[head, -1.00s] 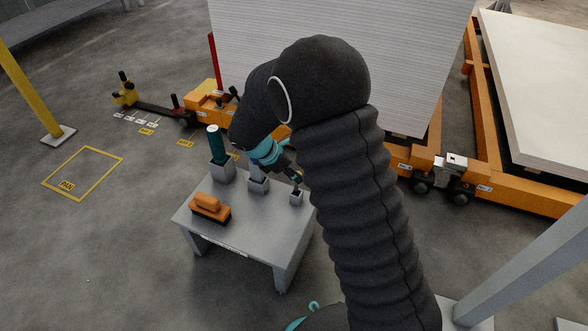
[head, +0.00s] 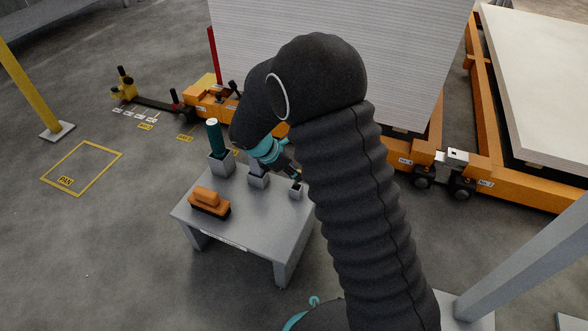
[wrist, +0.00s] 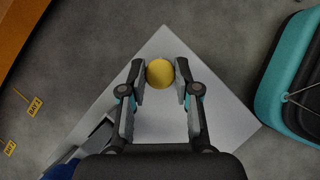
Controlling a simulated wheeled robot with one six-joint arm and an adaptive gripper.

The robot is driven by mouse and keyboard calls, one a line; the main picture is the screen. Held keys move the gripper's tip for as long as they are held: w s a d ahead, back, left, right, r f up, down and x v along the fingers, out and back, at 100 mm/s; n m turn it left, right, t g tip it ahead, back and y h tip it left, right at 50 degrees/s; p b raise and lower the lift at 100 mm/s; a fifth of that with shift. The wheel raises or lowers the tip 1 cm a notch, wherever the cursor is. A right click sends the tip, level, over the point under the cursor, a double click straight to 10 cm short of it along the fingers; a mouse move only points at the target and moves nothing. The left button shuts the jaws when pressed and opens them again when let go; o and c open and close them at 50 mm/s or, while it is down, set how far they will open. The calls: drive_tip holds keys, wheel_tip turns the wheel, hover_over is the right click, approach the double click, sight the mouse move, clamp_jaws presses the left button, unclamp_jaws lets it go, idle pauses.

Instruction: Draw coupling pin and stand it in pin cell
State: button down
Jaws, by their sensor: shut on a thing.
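The coupling pin shows in the wrist view as a round yellow end (wrist: 160,73) between my fingertips. My gripper (wrist: 161,76) is shut on it. In the head view my gripper (head: 293,172) is just above the small grey square cell (head: 296,192) at the table's right corner. The pin's lower part is hidden, so I cannot tell whether it is inside the cell. My black arm covers part of the area to the right.
The grey table (head: 250,222) also carries a dark green cylinder (head: 215,138) in a grey holder (head: 221,165), a middle grey holder (head: 258,180) and an orange brush (head: 209,202). Orange carts (head: 530,192) with stacked boards stand behind.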

drive_tip(key=shift+f+b, duration=0.85)
drive_tip(key=shift+f, duration=0.8)
drive_tip(key=c, duration=0.7)
unclamp_jaws()
drive_tip(key=shift+c, duration=0.2)
drive_tip(key=v, duration=1.2)
drive_tip(key=shift+a, duration=0.15)
